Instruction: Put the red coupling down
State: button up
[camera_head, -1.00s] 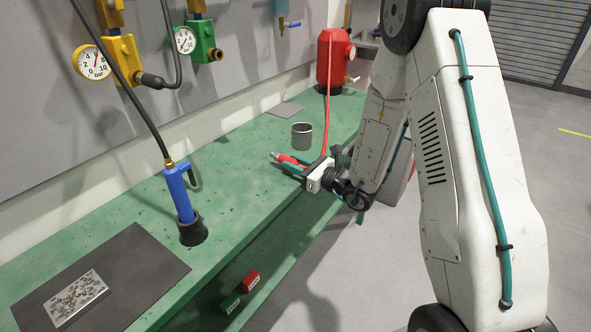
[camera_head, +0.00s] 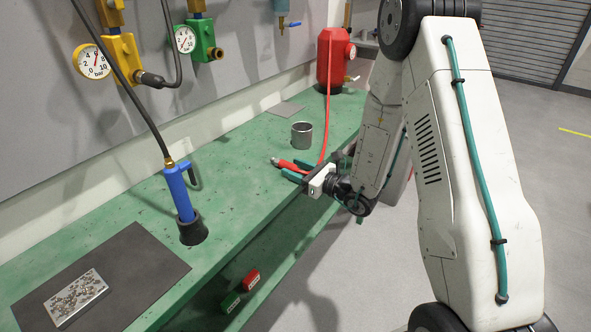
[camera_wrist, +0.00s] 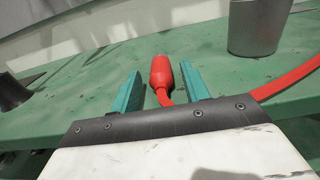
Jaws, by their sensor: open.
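The red coupling (camera_head: 286,164) lies on the green bench top near its front edge, with its grey tip pointing left in the head view. A red hose runs from it up to the red tank. In the wrist view the coupling (camera_wrist: 161,76) lies between the two teal fingers, with a visible gap to the left finger and nearer to the right one. My gripper (camera_head: 296,172) is open around it, low over the bench; it also shows in the wrist view (camera_wrist: 160,92). Whether the coupling touches the right finger cannot be told.
A metal cup (camera_head: 302,135) stands behind the coupling. A blue tool (camera_head: 181,196) with a black hose stands to the left. The red tank (camera_head: 336,60) stands at the back.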

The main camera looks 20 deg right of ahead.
jog(key=v, duration=1.2)
jog(key=s+a+r+n+g+y, duration=0.4)
jog(key=s+a+r+n+g, duration=0.95)
jog(key=n, duration=0.25)
jog(key=s+d+r+n+g+h, duration=0.1)
jog(key=s+r+n+g+h, duration=0.25)
jog(key=s+n+h, duration=0.55)
jog(key=s+d+r+n+t+h, duration=0.3)
jog(key=s+d+h, duration=0.2)
jog(key=d, duration=0.3)
jog(key=shift+s+d+n+t+h, duration=0.25)
jog(key=shift+s+n+t+h, duration=0.05)
jog(key=shift+n+t, duration=0.1)
